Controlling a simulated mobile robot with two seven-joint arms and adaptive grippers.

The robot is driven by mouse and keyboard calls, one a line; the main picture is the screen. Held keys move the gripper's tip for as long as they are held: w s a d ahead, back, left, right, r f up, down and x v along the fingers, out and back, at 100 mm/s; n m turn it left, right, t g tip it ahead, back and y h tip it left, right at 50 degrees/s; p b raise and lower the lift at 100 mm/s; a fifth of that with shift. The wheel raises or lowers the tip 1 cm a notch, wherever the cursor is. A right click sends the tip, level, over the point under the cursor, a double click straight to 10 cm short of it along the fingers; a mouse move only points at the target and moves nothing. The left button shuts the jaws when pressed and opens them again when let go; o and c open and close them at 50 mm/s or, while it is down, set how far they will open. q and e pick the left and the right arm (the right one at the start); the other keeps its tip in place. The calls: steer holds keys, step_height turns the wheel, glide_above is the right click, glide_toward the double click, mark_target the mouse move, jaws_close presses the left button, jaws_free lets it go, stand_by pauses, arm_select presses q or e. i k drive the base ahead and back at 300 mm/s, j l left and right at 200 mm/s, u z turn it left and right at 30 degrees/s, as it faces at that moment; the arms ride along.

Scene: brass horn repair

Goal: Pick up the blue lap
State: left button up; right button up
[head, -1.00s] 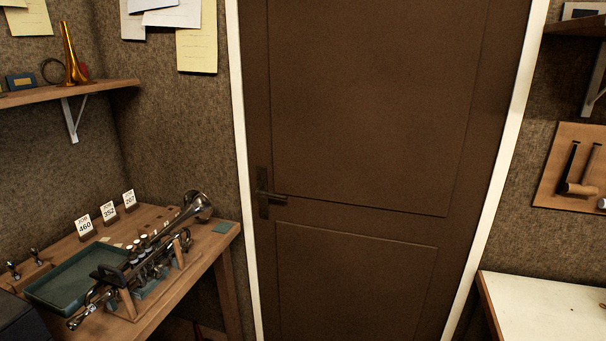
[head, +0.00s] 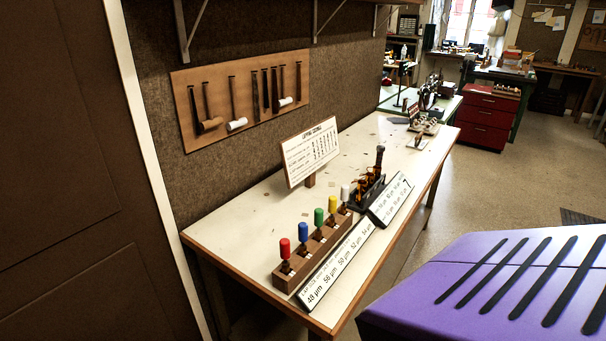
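The blue lap (head: 303,232) stands upright in a wooden rack (head: 316,247) on the white-topped bench. It is between a red lap (head: 285,248) on its left and a green lap (head: 319,217) on its right. A yellow lap (head: 333,205) and a white-topped one (head: 345,194) stand farther along the same rack. A strip with size labels in µm (head: 337,266) leans along the rack's front. Neither of my grippers shows in the head view.
The bench top (head: 232,235) is bare left of the rack. A lapping sign (head: 311,152) and a dark stand (head: 367,190) are behind. A purple slotted surface (head: 500,285) fills the lower right. A brown door (head: 60,170) is left; floor is open beyond the bench.

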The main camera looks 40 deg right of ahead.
mark_target(302, 226)
steer(key=i+j+z, duration=0.1)
steer(key=z, duration=0.3)
steer(key=i+j+z, duration=0.1)
steer(key=z, duration=0.25)
steer(key=j+z, duration=0.1)
steer(key=z, duration=0.3)
steer(key=i+j+z, duration=0.1)
steer(key=z, duration=0.3)
steer(key=i+j+z, duration=0.1)
steer(key=z, duration=0.35)
steer(key=j+z, duration=0.6)
steer(key=z, duration=0.3)
